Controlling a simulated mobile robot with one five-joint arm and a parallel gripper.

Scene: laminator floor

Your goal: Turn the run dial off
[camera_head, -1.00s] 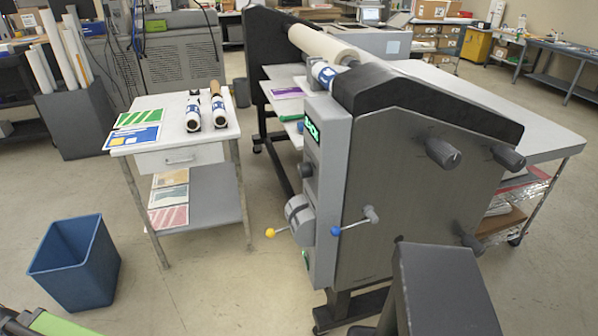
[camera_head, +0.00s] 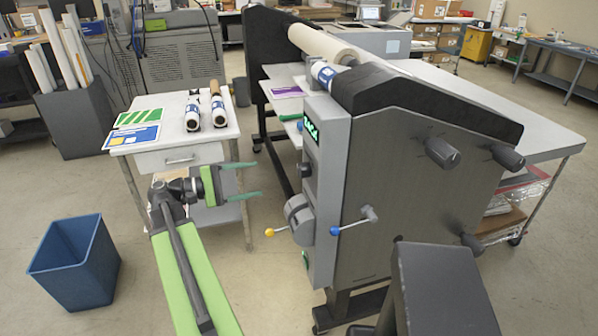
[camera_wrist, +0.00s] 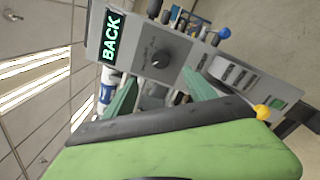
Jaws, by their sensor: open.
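The run dial (camera_wrist: 158,60) is a dark round knob on the grey control panel (camera_wrist: 190,48) of the laminator. In the head view the dial (camera_head: 306,170) sits below the green-lit display (camera_head: 311,131). The wrist view shows the display (camera_wrist: 111,37) reading "BACK". Small lettering by the dial is too blurred to read. My gripper (camera_head: 250,181) is open and empty, its two teal fingers pointing right toward the panel, left of the dial and apart from it. In the wrist view its fingers (camera_wrist: 163,96) stand apart below the dial.
A yellow-knobbed lever (camera_head: 270,232) and a blue-knobbed lever (camera_head: 335,231) stick out below the dial. A white side table (camera_head: 230,133) with rolls and sheets stands behind my arm. A blue bin (camera_head: 75,262) is on the floor at left.

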